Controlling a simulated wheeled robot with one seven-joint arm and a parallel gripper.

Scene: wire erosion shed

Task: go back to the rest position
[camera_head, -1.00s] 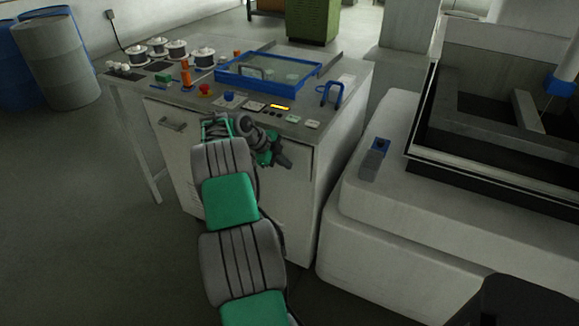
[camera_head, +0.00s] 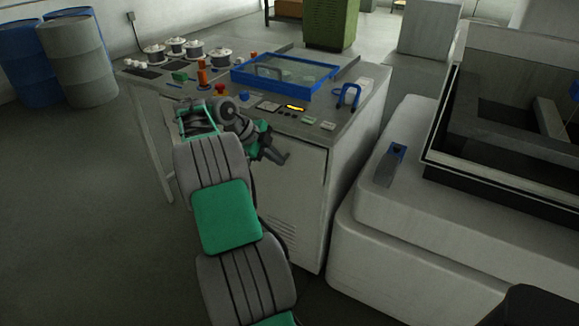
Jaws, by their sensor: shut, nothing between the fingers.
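My gripper (camera_head: 281,157) is at the end of my arm, in front of the cabinet's front face and just below the worktop's front edge. It points to the right and down, is shut and holds nothing. The worktop cabinet (camera_head: 300,200) stands behind it. My wrist hides part of the worktop's front edge and controls.
On the worktop are a blue-framed glass lid (camera_head: 331,85), a blue handle-shaped clamp (camera_head: 347,96), an orange bottle (camera_head: 202,76) and several wire spools (camera_head: 219,56). A large white machine (camera_head: 400,250) stands at right. Drums (camera_head: 80,65) stand at left. Floor at left is clear.

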